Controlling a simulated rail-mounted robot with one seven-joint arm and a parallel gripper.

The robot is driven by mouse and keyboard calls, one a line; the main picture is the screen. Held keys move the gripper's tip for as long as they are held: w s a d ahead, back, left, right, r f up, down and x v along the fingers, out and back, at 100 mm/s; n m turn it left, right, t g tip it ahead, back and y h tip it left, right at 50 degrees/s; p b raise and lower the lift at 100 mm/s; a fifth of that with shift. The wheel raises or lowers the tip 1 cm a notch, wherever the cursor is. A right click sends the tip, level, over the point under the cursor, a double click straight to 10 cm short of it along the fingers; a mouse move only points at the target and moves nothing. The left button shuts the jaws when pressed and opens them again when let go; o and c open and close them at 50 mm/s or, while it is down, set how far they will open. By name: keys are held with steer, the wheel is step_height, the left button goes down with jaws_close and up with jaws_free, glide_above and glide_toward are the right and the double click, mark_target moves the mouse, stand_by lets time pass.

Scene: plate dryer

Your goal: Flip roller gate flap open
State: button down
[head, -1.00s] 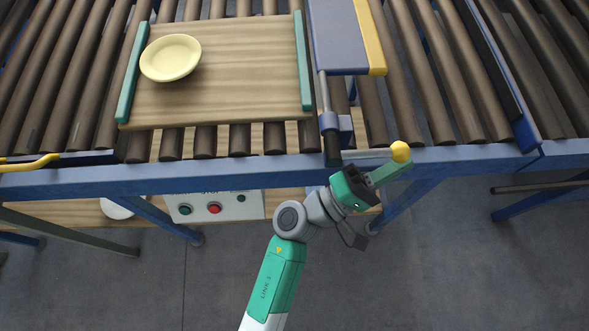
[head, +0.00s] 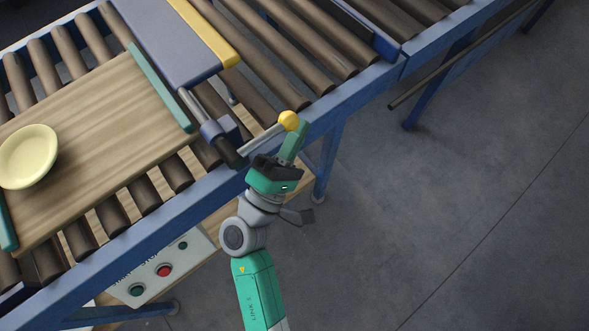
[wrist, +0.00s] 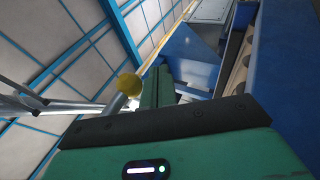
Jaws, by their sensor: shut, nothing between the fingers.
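The roller gate flap (head: 170,38) is a blue-grey panel with a yellow edge, lying about level over the rollers in the head view. A metal rod along its side runs to a hinge block (head: 222,130) at the near rail. From there a grey lever (head: 262,138) ends in a yellow ball knob (head: 289,120). My gripper (head: 298,137) is shut and empty, its green fingers close beside the knob. In the wrist view the knob (wrist: 130,84) shows just left of my fingers (wrist: 157,88); I cannot tell whether they touch.
A wooden board (head: 95,135) with green end strips lies on the rollers and carries a pale yellow plate (head: 28,157). The blue conveyor rail (head: 165,222) runs beside my arm. A button box (head: 160,268) sits below it. Open floor lies to the right.

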steer(key=s+d+f+b, duration=0.1)
steer(key=d+f, duration=0.3)
steer(key=f, duration=0.9)
steer(key=shift+s, duration=0.45)
